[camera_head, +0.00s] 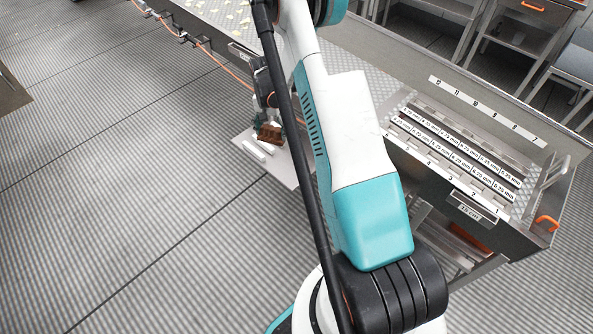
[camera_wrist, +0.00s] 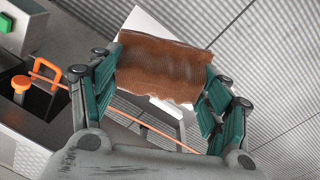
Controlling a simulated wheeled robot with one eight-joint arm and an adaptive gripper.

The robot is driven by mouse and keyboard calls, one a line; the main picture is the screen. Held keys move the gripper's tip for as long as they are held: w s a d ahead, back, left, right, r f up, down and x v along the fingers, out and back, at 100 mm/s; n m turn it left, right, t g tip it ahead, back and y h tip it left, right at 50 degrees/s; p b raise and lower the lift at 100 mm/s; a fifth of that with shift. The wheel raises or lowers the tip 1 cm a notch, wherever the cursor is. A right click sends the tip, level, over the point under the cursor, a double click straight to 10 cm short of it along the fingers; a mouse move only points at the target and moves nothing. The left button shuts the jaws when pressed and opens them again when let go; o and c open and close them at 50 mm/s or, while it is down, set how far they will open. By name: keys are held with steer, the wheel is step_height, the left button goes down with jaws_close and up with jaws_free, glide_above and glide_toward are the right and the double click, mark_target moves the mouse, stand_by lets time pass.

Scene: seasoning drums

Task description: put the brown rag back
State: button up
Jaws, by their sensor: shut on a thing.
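The brown rag (camera_wrist: 165,68) is a rough, rumpled piece between the two green-padded fingers of my gripper (camera_wrist: 163,72) in the wrist view. My gripper is shut on it, with one finger at each side edge. In the head view the rag (camera_head: 270,133) is a small brown patch below the wrist, over a white side shelf (camera_head: 280,168). The white shelf (camera_wrist: 142,24) also shows behind the rag in the wrist view. I cannot tell whether the rag touches the shelf. My arm hides part of the shelf in the head view.
White bars (camera_head: 254,151) lie on the shelf's left part. A metal bench with numbered rows of labelled slots (camera_head: 455,150) stands at the right. An orange cable (camera_head: 225,67) runs along the bench edge. The ribbed floor (camera_head: 110,200) at the left is clear.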

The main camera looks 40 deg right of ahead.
steer(key=s+d+f+m, duration=0.2)
steer(key=d+f+m, duration=0.35)
steer(key=d, duration=0.55)
steer(key=shift+n, duration=0.25)
step_height(320, 180, down, 16)
steer(key=b, duration=0.5)
steer(key=shift+w+d+r, duration=0.15)
steer(key=shift+r, duration=0.05)
steer(key=shift+f+b, duration=0.95)
steer(key=shift+f, duration=1.45)
steer(key=o, duration=1.2)
steer(key=shift+f, duration=0.1)
steer(key=r+p, duration=0.1)
steer(key=r, duration=0.3)
steer(key=r+p, duration=0.1)
steer(key=r, duration=0.3)
steer(key=r+p, duration=0.2)
steer(key=r, duration=0.2)
steer(key=shift+w+a+r, duration=0.15)
steer(key=shift+w+a, duration=0.05)
steer(key=shift+a, duration=0.05)
